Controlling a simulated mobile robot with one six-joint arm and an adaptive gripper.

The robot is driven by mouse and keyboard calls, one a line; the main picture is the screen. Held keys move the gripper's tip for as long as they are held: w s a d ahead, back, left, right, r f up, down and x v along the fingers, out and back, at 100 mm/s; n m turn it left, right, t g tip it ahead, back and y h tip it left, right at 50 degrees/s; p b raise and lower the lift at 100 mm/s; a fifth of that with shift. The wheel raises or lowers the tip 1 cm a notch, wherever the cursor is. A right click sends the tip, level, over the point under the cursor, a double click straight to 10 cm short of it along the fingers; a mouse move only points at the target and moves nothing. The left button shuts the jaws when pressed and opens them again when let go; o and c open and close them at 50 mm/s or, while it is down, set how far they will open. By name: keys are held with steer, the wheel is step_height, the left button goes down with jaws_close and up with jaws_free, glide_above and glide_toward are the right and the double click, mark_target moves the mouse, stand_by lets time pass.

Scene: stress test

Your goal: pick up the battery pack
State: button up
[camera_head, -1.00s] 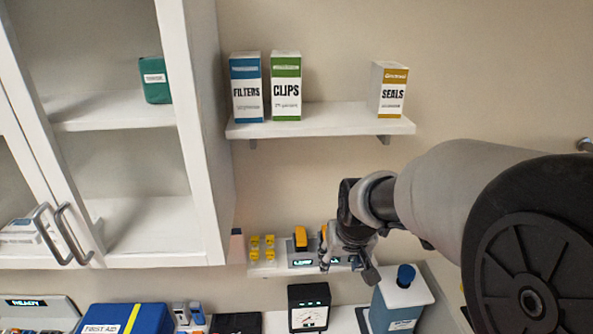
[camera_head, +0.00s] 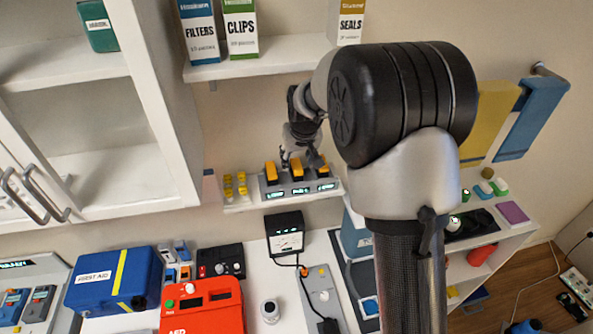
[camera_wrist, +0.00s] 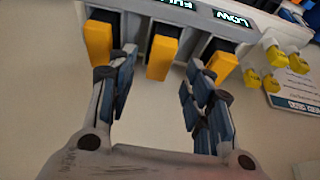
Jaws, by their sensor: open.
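Several orange-and-black battery packs stand in a grey charger (camera_head: 299,189) on the small lower shelf. The left pack (camera_head: 271,172) and middle pack (camera_head: 296,168) show clearly in the head view; the right one is partly hidden by my gripper. My gripper (camera_head: 302,156) is open and empty at the packs. In the wrist view, upside down, the middle pack (camera_wrist: 161,57) lies ahead, between the two spread fingers of my gripper (camera_wrist: 160,75). An outer pack (camera_wrist: 98,40) is beside the left finger, another (camera_wrist: 221,65) beside the right. The charger displays FULL in the middle and LOW at one end.
Small yellow pieces (camera_head: 235,185) stand beside the charger. The upper shelf (camera_head: 260,66) with boxes is above, the white cabinet (camera_head: 170,100) to the left. The worktop below holds a blue first aid case (camera_head: 112,280), a red AED (camera_head: 200,308) and a meter (camera_head: 285,233).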

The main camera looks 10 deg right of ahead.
mark_target(297, 164)
steer(key=x, duration=0.3)
steer(key=shift+w+f, duration=0.1)
steer(key=shift+c, duration=0.2)
jaws_close()
stand_by(0.3)
